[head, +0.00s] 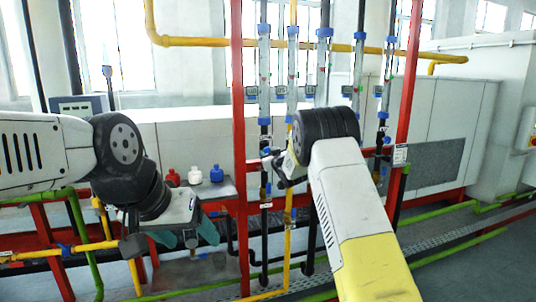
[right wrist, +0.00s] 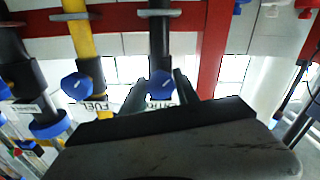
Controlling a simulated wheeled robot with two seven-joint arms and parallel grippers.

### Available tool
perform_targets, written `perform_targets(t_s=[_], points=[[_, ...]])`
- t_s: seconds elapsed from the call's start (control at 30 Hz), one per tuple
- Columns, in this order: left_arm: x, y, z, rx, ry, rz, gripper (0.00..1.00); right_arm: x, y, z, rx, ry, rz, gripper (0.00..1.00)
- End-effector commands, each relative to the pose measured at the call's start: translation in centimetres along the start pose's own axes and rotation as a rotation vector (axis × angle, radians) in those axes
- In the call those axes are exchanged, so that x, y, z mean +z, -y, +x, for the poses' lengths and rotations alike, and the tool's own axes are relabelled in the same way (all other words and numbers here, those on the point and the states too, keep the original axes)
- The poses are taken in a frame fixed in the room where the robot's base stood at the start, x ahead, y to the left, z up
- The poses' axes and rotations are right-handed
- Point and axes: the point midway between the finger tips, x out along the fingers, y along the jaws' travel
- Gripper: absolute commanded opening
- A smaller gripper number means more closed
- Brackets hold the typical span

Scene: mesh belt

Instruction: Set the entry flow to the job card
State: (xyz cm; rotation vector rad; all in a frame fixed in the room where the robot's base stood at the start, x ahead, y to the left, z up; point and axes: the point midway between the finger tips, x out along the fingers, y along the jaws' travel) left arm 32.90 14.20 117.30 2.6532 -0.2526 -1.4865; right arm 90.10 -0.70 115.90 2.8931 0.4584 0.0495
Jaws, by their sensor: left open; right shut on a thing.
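Several clear flow tubes with blue end caps stand on the red frame; one is the tube (head: 264,75) on the leftmost black pipe, beside another (head: 292,75) on the yellow pipe. My right gripper (head: 271,163) is at the pipes below these tubes. In the right wrist view its fingers are closed around a blue valve knob (right wrist: 160,83) on a black pipe. The label behind that knob is partly hidden. Another blue knob (right wrist: 77,86) sits on the yellow pipe beside a FUEL label (right wrist: 95,104). My left gripper (head: 187,239) is open and empty, low at left. I cannot make out a job card.
Red posts (head: 241,150) and (head: 408,90) flank the pipes. Small red, white and blue vessels (head: 195,175) stand on a grey shelf behind my left gripper. A grey panel box (head: 80,107) is at left. Green and yellow pipes run near the floor.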

Motion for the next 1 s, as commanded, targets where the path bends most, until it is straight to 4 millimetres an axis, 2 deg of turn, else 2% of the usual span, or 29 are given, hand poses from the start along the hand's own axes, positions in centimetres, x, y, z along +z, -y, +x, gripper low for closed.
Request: perform_targets(t_s=[0.27, 1.0], points=[[0.0, 0.0, 0.0, 0.0, 0.0, 0.0, 0.7, 0.03, 0.01, 0.0, 0.0, 0.0, -0.165, 0.0], [0.0, 0.0, 0.0, 0.0, 0.0, 0.0, 0.7, 0.04, -0.07, 0.0, -0.001, 0.001, -0.811, 0.0]])
